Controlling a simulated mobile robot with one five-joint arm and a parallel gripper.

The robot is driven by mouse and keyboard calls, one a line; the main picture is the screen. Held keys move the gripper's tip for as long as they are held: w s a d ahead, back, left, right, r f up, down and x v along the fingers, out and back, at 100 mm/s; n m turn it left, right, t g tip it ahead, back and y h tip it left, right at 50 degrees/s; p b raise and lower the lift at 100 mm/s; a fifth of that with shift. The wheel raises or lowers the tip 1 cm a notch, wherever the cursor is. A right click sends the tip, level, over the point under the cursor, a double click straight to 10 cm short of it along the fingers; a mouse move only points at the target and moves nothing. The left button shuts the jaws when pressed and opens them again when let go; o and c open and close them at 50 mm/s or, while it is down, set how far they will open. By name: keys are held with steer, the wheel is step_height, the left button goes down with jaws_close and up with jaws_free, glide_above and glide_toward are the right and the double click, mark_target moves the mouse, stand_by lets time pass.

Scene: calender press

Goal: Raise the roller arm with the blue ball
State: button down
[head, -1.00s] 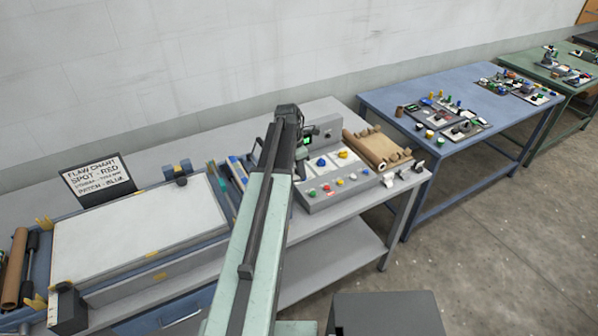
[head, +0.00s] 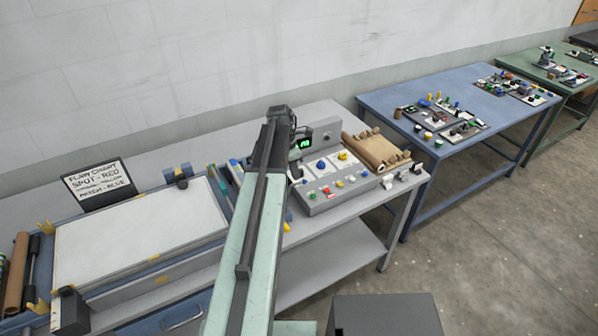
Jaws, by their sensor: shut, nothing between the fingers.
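The calender press stands on the grey bench (head: 330,236). Its grey control panel (head: 345,187) carries a blue knob (head: 321,165), a yellow knob (head: 342,156) and several coloured buttons. A small blue ball-like part (head: 234,162) shows just left of my arm; I cannot tell whether it is the roller arm's ball. My arm crosses in front of the press and hides much of its left part. My gripper (head: 296,171) shows only as a dark piece at the arm's right edge, by the panel, shut and empty. Its contact with anything is hidden.
A white-topped flat table unit (head: 140,232) and a flaw chart sign (head: 99,185) are at left. Brown rolls (head: 376,150) lie right of the panel. A blue table (head: 460,90) with small parts stands beyond. Floor is clear at right.

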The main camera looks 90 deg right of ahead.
step_height(320, 180, up, 11)
steer(key=w+p, duration=0.1)
steer(key=p, duration=0.9)
steer(key=shift+w, duration=0.3)
steer(key=shift+f, duration=0.1)
